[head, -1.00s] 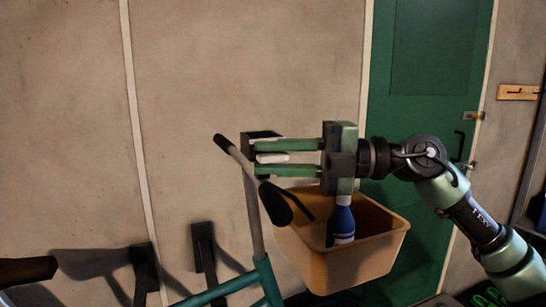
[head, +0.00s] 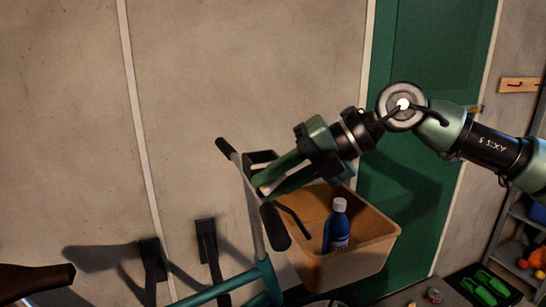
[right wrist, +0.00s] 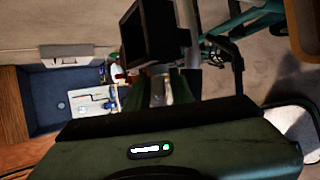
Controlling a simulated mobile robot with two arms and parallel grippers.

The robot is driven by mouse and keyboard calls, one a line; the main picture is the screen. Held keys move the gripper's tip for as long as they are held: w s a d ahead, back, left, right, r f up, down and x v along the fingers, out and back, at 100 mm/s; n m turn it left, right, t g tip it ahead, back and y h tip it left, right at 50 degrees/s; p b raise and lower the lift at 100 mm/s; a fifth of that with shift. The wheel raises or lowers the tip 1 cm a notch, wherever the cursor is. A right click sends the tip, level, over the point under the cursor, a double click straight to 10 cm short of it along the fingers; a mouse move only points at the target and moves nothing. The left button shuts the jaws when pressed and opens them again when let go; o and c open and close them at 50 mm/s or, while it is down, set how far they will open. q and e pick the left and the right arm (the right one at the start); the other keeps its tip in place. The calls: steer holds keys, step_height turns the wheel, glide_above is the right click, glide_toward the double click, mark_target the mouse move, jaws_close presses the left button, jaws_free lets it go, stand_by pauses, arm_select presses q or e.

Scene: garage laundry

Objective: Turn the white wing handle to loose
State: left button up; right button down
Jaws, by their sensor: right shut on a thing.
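My right gripper (head: 262,184) is at the bicycle's handlebar, in front of the tan basket. Its green fingers are shut on the white wing handle, which they mostly hide in the head view. In the right wrist view a pale piece, apparently the white wing handle (right wrist: 158,88), shows between the fingers, below a dark block. The fingers now slant down to the left. My left gripper is not in view.
The handlebar's black grips (head: 274,226) stick out close to the gripper. The tan basket (head: 362,258) holds a blue bottle (head: 338,226) just below my wrist. The teal bicycle frame (head: 235,284) runs below. A green door (head: 425,100) stands behind; green shoes (head: 487,287) lie at lower right.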

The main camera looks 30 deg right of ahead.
steer(key=shift+r+g+h+p, duration=0.15)
steer(key=shift+g+h+p, duration=0.15)
steer(key=shift+h+p, duration=0.6)
steer(key=shift+f+n+g+h, duration=0.2)
steer(key=shift+n+g+h, duration=0.15)
steer(key=shift+h, duration=0.55)
steer(key=shift+f+n+g+h, duration=0.15)
steer(key=shift+n+g+h, duration=0.1)
steer(key=shift+h, duration=0.65)
steer(key=shift+h+b, duration=0.7)
steer(key=shift+n+g+h+b, duration=0.4)
steer(key=shift+g+h+b, duration=0.15)
steer(key=shift+h, duration=0.45)
arm_select(q)
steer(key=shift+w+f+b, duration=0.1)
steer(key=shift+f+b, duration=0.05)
steer(key=shift+b, duration=0.25)
arm_select(e)
steer(key=shift+h, duration=0.9)
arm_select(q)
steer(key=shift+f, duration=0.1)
arm_select(e)
steer(key=c, duration=1.5)
jaws_free()
